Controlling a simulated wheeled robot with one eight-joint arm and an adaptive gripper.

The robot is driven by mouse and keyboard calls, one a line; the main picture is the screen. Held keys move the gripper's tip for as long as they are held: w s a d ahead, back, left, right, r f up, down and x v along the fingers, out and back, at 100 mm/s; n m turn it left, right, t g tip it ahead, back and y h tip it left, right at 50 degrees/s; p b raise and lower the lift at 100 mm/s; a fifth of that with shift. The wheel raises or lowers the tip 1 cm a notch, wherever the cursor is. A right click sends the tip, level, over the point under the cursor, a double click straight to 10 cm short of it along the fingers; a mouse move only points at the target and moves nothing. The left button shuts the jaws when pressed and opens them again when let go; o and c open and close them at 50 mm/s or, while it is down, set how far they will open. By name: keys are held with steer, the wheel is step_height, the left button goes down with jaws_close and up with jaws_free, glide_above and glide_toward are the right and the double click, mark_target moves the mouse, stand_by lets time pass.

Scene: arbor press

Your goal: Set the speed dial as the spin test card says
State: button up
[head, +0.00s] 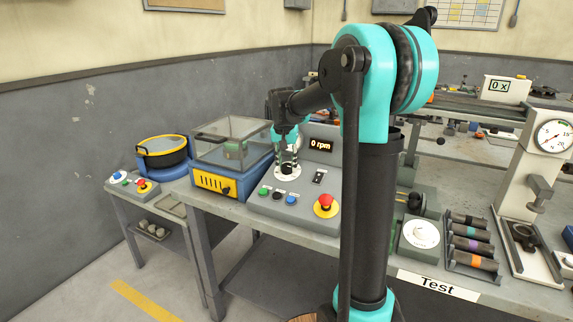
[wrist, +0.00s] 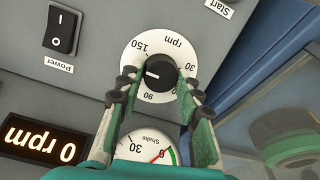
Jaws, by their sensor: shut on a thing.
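The speed dial is a black knob (wrist: 163,70) on a round white scale marked in rpm. It shows upside down in the wrist view. Its white mark points left, between the 150 and 90 labels; the label there is hidden by a finger. My gripper (wrist: 160,82) is shut on the knob, one finger at each side. In the head view my gripper (head: 286,158) is over the same dial on the grey control panel. The speed display (wrist: 42,138) reads 0 rpm. I cannot make out a spin test card in either view.
A power switch (wrist: 61,31) and a Shake gauge (wrist: 150,146) are close to the dial. The panel also has several buttons and a red emergency stop (head: 326,205). A clear-walled blue box (head: 230,145) stands left of it. My arm hides part of the bench.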

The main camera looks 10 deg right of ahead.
steer(key=m, duration=0.5)
steer(key=shift+m+t, duration=0.3)
steer(key=shift+m, duration=0.1)
stand_by(0.4)
steer(key=o, duration=1.2)
steer(key=shift+c, duration=0.2)
steer(key=shift+s, duration=0.1)
steer(key=d+v, duration=0.1)
steer(key=v, duration=1.1)
steer(key=shift+a, duration=0.4)
steer(key=shift+s, duration=0.1)
